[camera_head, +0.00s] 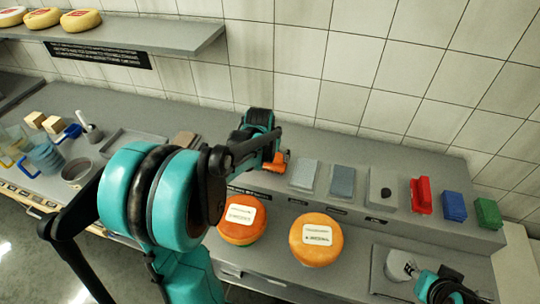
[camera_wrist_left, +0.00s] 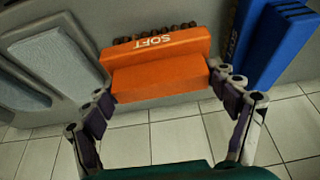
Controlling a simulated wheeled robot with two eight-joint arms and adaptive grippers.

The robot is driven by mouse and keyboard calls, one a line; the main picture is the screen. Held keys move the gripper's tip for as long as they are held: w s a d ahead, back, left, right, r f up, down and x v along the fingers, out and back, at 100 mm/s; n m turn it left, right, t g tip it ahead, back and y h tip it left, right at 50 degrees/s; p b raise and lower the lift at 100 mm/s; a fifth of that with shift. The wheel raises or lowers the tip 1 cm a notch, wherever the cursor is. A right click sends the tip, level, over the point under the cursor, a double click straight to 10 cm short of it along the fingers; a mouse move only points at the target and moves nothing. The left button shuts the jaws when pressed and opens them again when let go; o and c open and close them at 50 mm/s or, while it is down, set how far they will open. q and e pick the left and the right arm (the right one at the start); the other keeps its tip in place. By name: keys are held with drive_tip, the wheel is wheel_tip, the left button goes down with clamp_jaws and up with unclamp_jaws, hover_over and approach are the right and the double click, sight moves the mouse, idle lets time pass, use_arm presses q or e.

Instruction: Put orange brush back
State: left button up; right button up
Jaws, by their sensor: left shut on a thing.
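The orange brush (camera_head: 277,162), marked SOFT, is mostly hidden by my left gripper (camera_head: 272,160) in the head view. The left wrist view shows the orange brush (camera_wrist_left: 158,72) between the two fingers of my left gripper (camera_wrist_left: 163,90), which is shut on it. Dark bristles show along its far edge. It is at the raised back ledge (camera_head: 330,205), left of the light grey slab (camera_head: 304,175); I cannot tell whether it touches the ledge. My right gripper (camera_head: 445,287) is at the lower right, its fingers unclear.
A blue block-like item (camera_wrist_left: 270,40) is close beside the brush in the left wrist view. Red (camera_head: 420,195), blue (camera_head: 454,206) and green (camera_head: 488,213) brushes stand along the ledge. Two orange cheese wheels (camera_head: 316,240) (camera_head: 242,218) sit in front. The tiled wall (camera_head: 380,70) is behind.

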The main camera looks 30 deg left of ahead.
use_arm(q)
drive_tip(key=o, duration=1.1)
drive_tip(key=shift+f, duration=0.1)
drive_tip(key=shift+c, duration=0.2)
drive_tip(key=shift+s+r, duration=0.15)
drive_tip(key=shift+r, duration=0.35)
drive_tip(key=p+v, duration=0.3)
drive_tip(key=v, duration=0.8)
drive_tip(key=s+d+f+m+t+h, duration=0.1)
drive_tip(key=s+d+m+t, duration=0.1)
drive_tip(key=s+d, duration=1.2)
drive_tip(key=shift+s+d+f+m+t, duration=0.2)
drive_tip(key=shift+s+f+m+t, duration=0.1)
drive_tip(key=shift+m+t, duration=0.1)
